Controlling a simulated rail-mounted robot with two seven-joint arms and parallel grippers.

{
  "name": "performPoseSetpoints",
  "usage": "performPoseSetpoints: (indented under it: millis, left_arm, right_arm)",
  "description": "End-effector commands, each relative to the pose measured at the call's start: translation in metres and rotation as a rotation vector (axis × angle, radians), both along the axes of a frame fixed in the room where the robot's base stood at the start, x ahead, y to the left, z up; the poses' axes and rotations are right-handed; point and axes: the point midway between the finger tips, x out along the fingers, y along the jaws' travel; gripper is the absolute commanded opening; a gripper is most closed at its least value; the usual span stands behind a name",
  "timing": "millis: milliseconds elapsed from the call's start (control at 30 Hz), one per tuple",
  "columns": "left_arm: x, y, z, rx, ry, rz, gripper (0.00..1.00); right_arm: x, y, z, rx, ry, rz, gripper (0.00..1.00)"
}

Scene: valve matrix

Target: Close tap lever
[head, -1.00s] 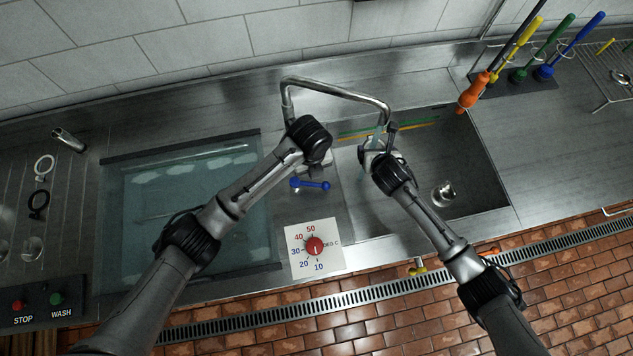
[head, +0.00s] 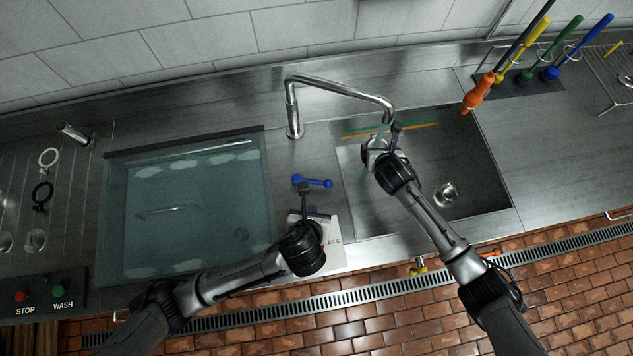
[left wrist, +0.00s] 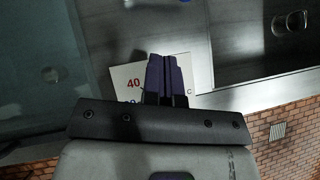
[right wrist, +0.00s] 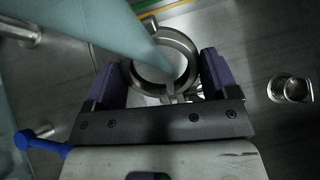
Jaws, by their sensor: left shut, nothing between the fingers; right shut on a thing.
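The blue tap lever (head: 313,182) lies roughly crosswise on the counter, below the base of the bent metal tap (head: 340,86). My left gripper (head: 305,190) is shut and empty, its tips close to the lever on its near side; I cannot tell if they touch. In the left wrist view the shut fingers (left wrist: 170,62) point toward a sliver of blue at the top edge. A pale water stream (right wrist: 120,35) falls from the spout into a round metal vessel (right wrist: 187,45). My right gripper (right wrist: 167,80) is shut on this vessel, over the right sink.
A white temperature dial panel (head: 332,250) is partly hidden under my left arm. A water-filled basin (head: 195,215) lies left, the open sink (head: 470,195) right. An orange-handled tool (head: 478,92) and several coloured brushes stand at the back right.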

Motion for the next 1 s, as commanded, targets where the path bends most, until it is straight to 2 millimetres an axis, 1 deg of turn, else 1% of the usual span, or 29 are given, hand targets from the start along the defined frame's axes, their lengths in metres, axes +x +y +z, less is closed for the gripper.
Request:
performPoseSetpoints:
  millis: [33, 200, 400, 500, 700, 1000]
  left_arm:
    - [0.006, -0.001, -0.008, 0.002, 0.003, 0.003, 0.00]
    - [0.027, -0.003, -0.033, 0.002, 0.003, 0.001, 0.00]
    - [0.049, -0.005, -0.060, 0.001, 0.004, 0.002, 0.00]
    - [0.063, -0.007, -0.061, -0.001, 0.001, 0.003, 0.00]
    - [0.080, -0.008, -0.065, 0.000, 0.002, 0.002, 0.00]
    - [0.087, -0.009, -0.066, 0.000, 0.003, 0.001, 0.00]
  right_arm:
    - [0.000, 0.000, 0.000, 0.000, -0.001, 0.000, 0.53]
    - [0.000, 0.000, 0.001, 0.000, -0.001, 0.000, 0.53]
    - [0.000, 0.000, 0.001, 0.000, -0.001, 0.000, 0.53]
    - [0.000, 0.000, 0.000, 0.000, -0.001, 0.000, 0.53]
    - [0.000, 0.000, 0.000, 0.000, -0.001, 0.000, 0.53]
    - [0.000, 0.000, 0.000, 0.000, -0.001, 0.000, 0.53]
